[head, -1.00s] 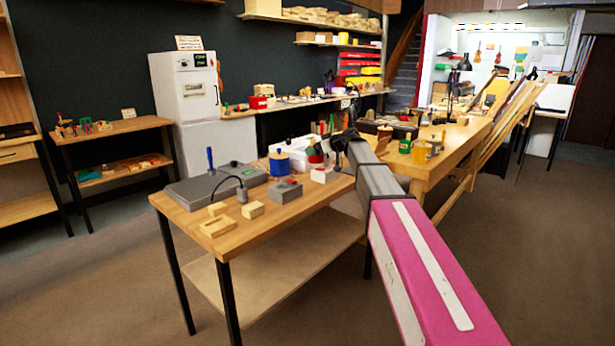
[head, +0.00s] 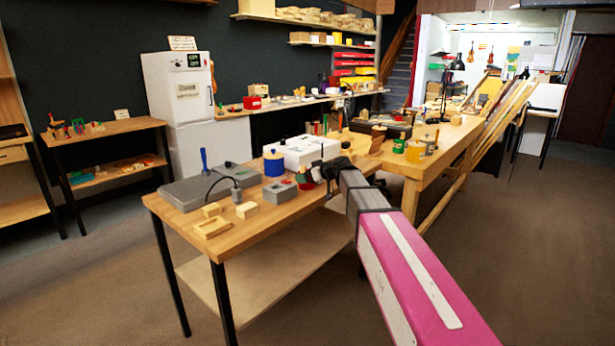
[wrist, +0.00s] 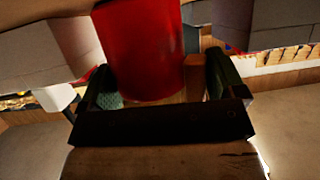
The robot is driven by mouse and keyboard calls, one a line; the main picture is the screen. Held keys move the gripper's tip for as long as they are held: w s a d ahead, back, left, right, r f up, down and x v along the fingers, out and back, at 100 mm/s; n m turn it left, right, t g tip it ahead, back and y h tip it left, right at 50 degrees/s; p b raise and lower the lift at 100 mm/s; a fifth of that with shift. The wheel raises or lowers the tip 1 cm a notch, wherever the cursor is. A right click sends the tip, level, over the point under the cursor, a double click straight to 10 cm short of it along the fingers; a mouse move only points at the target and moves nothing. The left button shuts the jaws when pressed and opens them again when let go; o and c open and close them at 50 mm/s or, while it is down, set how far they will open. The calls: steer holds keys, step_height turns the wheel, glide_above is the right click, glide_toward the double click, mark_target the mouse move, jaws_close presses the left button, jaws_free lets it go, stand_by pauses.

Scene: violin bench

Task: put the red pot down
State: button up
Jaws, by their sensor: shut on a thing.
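The red pot (wrist: 145,50) fills the upper middle of the wrist view, between the two fingers of my gripper (wrist: 165,88). My gripper is shut on it. In the head view my gripper (head: 314,177) is at the right part of the near wooden table (head: 262,229), low over its top. Only a small bit of the red pot (head: 304,178) shows there, beside the gripper. My gripper hides most of the pot. I cannot tell whether the pot's base touches the table.
Wooden blocks (head: 212,227) lie at the front left. A longer bench (head: 440,160) with green and yellow pots is behind right.

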steer(key=o, duration=0.8)
steer(key=shift+f, duration=0.1)
steer(key=shift+d, duration=0.1)
steer(key=v, duration=1.2)
